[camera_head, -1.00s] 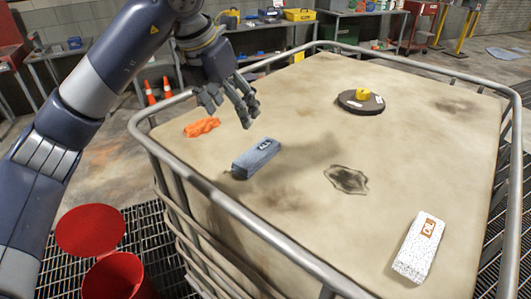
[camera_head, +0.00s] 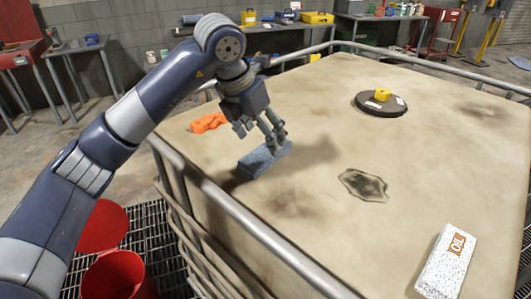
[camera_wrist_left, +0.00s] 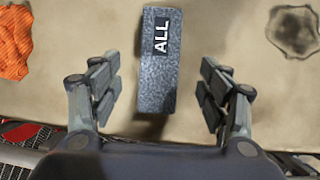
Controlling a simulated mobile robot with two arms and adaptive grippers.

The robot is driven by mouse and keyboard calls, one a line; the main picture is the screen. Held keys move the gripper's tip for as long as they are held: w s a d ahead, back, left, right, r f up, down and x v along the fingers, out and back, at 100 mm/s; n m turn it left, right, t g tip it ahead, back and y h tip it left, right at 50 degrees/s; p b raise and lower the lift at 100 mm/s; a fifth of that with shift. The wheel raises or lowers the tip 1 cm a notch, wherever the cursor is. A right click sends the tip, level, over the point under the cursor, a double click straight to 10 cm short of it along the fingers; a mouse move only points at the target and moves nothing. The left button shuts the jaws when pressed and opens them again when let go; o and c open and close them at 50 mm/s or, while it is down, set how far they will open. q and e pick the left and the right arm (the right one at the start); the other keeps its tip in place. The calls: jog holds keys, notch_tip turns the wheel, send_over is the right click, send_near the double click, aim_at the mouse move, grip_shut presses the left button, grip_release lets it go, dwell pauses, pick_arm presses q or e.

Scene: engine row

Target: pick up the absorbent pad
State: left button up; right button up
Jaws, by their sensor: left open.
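A grey speckled absorbent pad (camera_head: 262,160) lies on the tan top of the big tank. In the left wrist view the grey pad (camera_wrist_left: 158,75) shows a black label reading "ALL". My left gripper (camera_head: 271,138) is just above the pad. In the left wrist view my left gripper (camera_wrist_left: 160,95) is open, with one finger on each side of the pad and gaps between. A second block, white and speckled with an orange "OIL" label (camera_head: 445,262), lies at the near right of the tank top. My right gripper is not in view.
An orange crumpled cloth (camera_head: 208,123) lies left of the grey pad. A round dark lid (camera_head: 381,108) with a yellow cap is at the back. A metal rail (camera_head: 235,212) rims the tank top (camera_head: 310,215). A red bin (camera_head: 115,275) stands below left.

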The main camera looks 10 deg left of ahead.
aim_at(265, 151)
pick_arm(q)
jog(key=p+x, duration=0.2)
jog(key=x, duration=0.2)
jog(key=shift+s+a+f, duration=0.1)
jog(key=shift+s+f, duration=0.05)
jog(key=shift+s, duration=0.05)
jog(key=shift+w+f, duration=0.25)
jog(key=shift+f, duration=0.2)
jog(key=c, duration=1.1)
